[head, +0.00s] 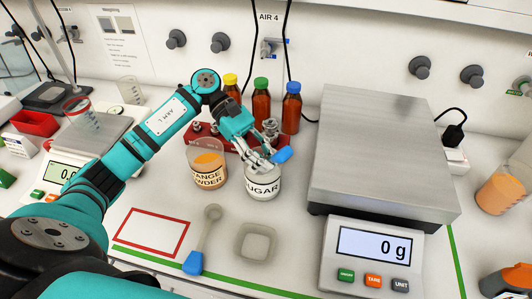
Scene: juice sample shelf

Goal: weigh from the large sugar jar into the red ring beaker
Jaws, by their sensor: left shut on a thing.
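The jar labelled SUGAR (263,188) stands on the bench in the middle, holding white contents. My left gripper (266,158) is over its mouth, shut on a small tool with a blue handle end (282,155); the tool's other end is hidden. The small balance's display (63,174) is partly covered by my left arm. My right gripper is not in view.
The orange powder jar (208,173) stands left of the sugar. A spoon (207,237), a square dish (256,243) and a red-outlined area (152,232) lie in front. Capped bottles (261,105) stand behind. The large balance (372,150), reading 0 g, fills the right.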

